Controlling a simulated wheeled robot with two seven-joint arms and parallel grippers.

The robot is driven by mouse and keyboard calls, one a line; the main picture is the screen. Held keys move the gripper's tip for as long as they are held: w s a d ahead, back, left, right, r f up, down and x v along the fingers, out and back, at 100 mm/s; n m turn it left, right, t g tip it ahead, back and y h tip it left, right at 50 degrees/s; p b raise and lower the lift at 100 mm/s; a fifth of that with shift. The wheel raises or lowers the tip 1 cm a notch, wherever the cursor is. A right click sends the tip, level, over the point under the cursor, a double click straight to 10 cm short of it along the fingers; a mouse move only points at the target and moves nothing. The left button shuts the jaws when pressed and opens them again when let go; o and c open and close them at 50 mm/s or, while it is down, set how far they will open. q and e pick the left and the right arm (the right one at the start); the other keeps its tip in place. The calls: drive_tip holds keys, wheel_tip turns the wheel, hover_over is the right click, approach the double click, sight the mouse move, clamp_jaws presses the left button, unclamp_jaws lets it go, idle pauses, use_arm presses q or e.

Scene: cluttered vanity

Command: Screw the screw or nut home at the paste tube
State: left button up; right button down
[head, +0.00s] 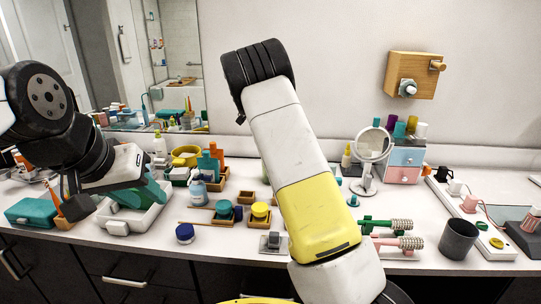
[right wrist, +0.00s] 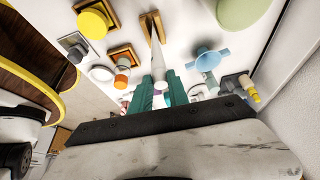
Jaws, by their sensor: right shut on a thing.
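In the right wrist view, my right gripper (right wrist: 159,97) has its teal fingers closed around a small pale piece, which looks like a cap. Its outline is mostly hidden between the fingers. A white tapered body (right wrist: 158,61), which looks like the paste tube, runs from just beyond the fingertips to a wooden holder (right wrist: 151,24). I cannot tell whether cap and tube touch. The right gripper is hidden in the head view. My left gripper (head: 146,195) is at the left over a white tray (head: 118,223); its finger opening is unclear.
An orange-banded white bottle (right wrist: 121,79) and a blue cup-like piece (right wrist: 207,60) stand near the right fingers. The head view shows a round mirror (head: 373,147), hairbrush-like items (head: 392,242), a dark cup (head: 458,239) and a blue jar (head: 185,233). Some front counter is bare.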

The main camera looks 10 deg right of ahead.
drive_tip(key=shift+m, duration=0.3)
drive_tip(key=m, duration=0.1)
drive_tip(key=m+g, duration=0.1)
drive_tip(key=m, duration=0.1)
drive_tip(key=shift+w+d+y, duration=0.15)
drive_tip(key=shift+w+y, duration=0.05)
drive_tip(key=shift+y, duration=0.1)
drive_tip(key=shift+m+g+y, duration=0.4)
drive_tip(key=shift+m+g, duration=0.1)
drive_tip(key=shift+m, duration=0.4)
